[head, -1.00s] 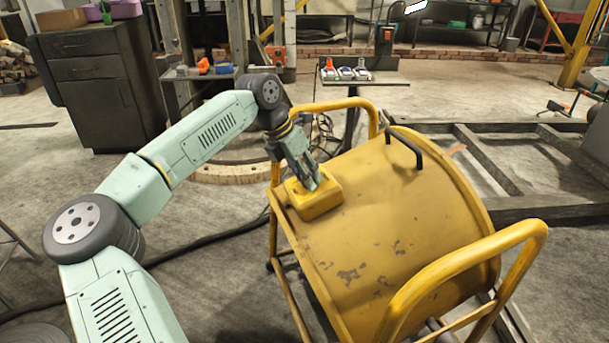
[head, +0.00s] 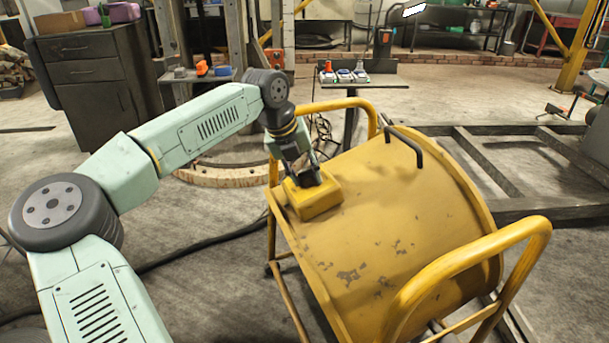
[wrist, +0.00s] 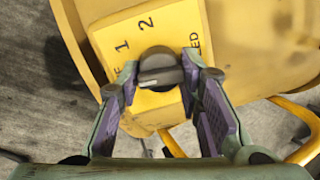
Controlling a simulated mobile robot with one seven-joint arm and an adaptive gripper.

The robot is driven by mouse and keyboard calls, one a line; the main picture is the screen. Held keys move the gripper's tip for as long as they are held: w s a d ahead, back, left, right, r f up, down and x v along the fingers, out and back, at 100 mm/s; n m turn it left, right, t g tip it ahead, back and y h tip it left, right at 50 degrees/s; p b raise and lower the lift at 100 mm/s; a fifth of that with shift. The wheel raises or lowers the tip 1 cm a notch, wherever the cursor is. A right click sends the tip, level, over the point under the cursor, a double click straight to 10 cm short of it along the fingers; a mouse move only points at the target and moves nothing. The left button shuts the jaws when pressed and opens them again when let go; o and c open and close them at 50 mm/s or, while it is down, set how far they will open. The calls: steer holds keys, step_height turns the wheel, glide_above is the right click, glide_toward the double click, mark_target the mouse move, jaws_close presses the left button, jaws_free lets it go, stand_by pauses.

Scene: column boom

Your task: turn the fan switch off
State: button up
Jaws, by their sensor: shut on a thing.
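The yellow fan (head: 400,230) is a large drum in a tubular frame. Its yellow switch box (head: 318,203) sits on the upper left of the drum. In the wrist view the box face (wrist: 135,37) carries the marks "1" and "2" and partly hidden lettering. A dark round switch knob (wrist: 158,66) with a raised bar is on that face. My gripper (head: 308,180) reaches down to the box from above. In the wrist view its fingers (wrist: 160,82) stand on either side of the knob and are shut on it. The finger tips hide part of the lettering.
A small table (head: 350,82) with several small items stands behind the fan. A dark cabinet (head: 105,90) is at the back left. A metal frame (head: 510,160) lies on the floor to the right. A black handle (head: 405,145) rises from the drum.

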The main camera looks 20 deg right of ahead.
steer(key=shift+n, duration=0.6)
steer(key=o, duration=1.1)
steer(key=v, duration=1.2)
steer(key=shift+s, duration=0.1)
